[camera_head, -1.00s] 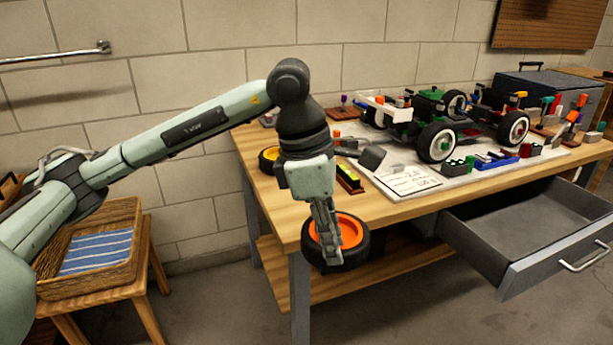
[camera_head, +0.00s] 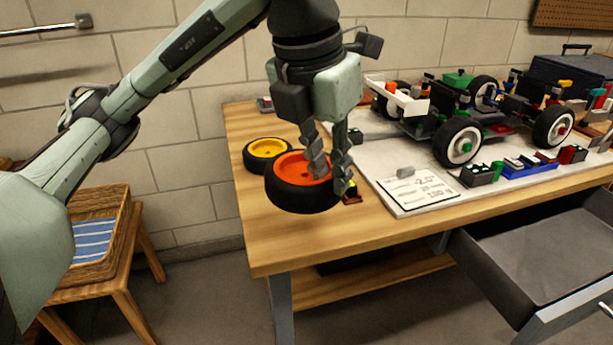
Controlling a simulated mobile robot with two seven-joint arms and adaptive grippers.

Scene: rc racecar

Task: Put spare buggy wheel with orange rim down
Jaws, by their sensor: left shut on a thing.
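The spare buggy wheel with orange rim (camera_head: 290,196) is a black tyre around an orange hub, seen over the left part of the wooden workbench (camera_head: 262,235). My left gripper (camera_head: 328,180) points down and is shut on the right side of this wheel. The wheel lies roughly flat; I cannot tell whether its underside touches the bench top. My right gripper is not in view.
A wheel with a yellow rim (camera_head: 267,150) lies just behind the held wheel. A buggy (camera_head: 470,115) stands on a white mat (camera_head: 420,207) to the right. An open drawer (camera_head: 540,260) juts out at the front right. The bench's front left is bare.

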